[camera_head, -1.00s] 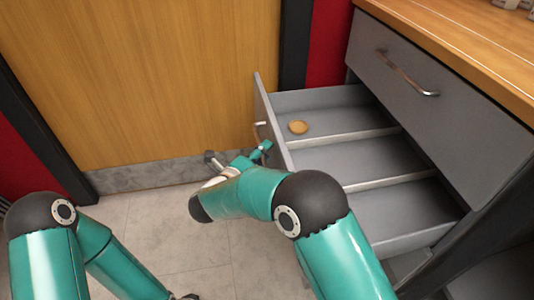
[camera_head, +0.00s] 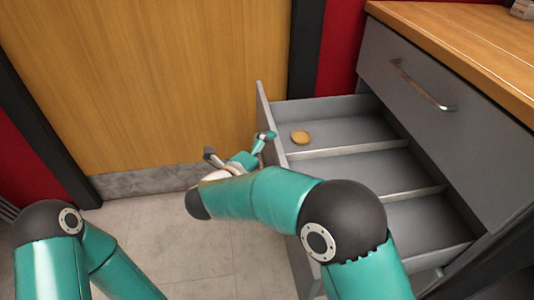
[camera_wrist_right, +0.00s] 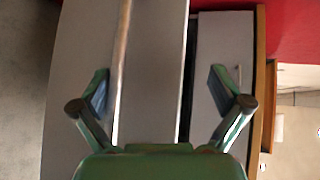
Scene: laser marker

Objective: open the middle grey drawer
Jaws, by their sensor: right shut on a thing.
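The middle grey drawer (camera_head: 408,218) stands well open below the closed top drawer (camera_head: 450,125) in the head view. Its floor and cross dividers show, and a round tan disc (camera_head: 301,137) lies in its far compartment. My right gripper (camera_head: 238,152) is at the outer face of the drawer front. In the right wrist view its fingers (camera_wrist_right: 158,95) straddle the handle bar (camera_wrist_right: 123,60) and part of the grey front. The gripper is shut on the handle; the exact contact is hard to see. My left arm is at lower left; its gripper is out of view.
A wooden door (camera_head: 150,80) stands behind the drawer front, close to my right gripper. The wooden worktop (camera_head: 470,45) is above the cabinet. The tiled floor (camera_head: 185,245) is clear between my arms.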

